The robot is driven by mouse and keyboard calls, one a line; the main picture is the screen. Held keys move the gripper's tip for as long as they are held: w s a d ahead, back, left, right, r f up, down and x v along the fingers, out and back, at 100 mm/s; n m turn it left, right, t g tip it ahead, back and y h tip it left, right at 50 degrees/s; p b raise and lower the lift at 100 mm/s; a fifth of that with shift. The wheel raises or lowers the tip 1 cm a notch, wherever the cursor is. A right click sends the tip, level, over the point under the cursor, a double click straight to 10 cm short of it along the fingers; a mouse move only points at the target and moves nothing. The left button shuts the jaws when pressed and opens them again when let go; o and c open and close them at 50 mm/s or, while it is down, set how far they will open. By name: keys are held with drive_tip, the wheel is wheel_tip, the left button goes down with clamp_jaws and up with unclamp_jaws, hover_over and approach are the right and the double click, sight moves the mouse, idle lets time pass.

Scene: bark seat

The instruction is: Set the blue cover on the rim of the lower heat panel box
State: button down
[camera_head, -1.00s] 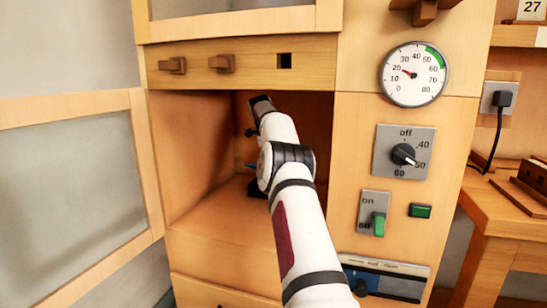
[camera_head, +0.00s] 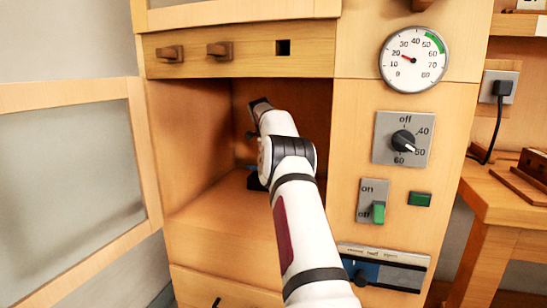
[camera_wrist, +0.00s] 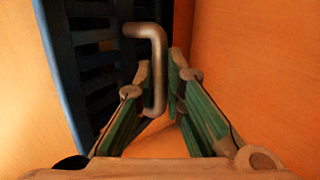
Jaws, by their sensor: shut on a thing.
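In the wrist view, the blue cover (camera_wrist: 62,85) is a slatted panel with a blue frame and dark gaps, standing at the left. A bent grey metal handle (camera_wrist: 155,70) sticks out from it. My gripper (camera_wrist: 162,78) has its green fingers closed around this handle. In the head view, my arm reaches into the open cabinet compartment and hides most of the gripper and the cover. I cannot pick out the lower heat panel box or its rim, nor tell whether the cover touches it.
The compartment has wooden walls and a bare floor (camera_head: 215,215). An open framed door (camera_head: 70,185) stands at the left. A panel at the right carries a gauge (camera_head: 414,60), a knob (camera_head: 403,141) and a green switch (camera_head: 377,212). A wooden bench (camera_head: 500,210) is farther right.

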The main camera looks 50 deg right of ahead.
drive_tip(key=shift+w+a+f, duration=0.2)
drive_tip(key=shift+a+f, duration=0.05)
drive_tip(key=shift+f, duration=0.2)
drive_tip(key=shift+w+a+f, duration=0.15)
drive_tip(key=shift+a+f, duration=0.05)
drive_tip(key=shift+f, duration=0.25)
drive_tip(key=c, duration=1.6)
unclamp_jaws()
drive_tip(key=shift+w+f, duration=0.15)
drive_tip(key=shift+s+d+r, duration=0.2)
drive_tip(key=shift+r, duration=0.05)
drive_tip(key=shift+s+a+r, duration=0.1)
drive_tip(key=shift+r, duration=0.15)
drive_tip(key=v, duration=0.7)
drive_tip(key=shift+a, duration=0.1)
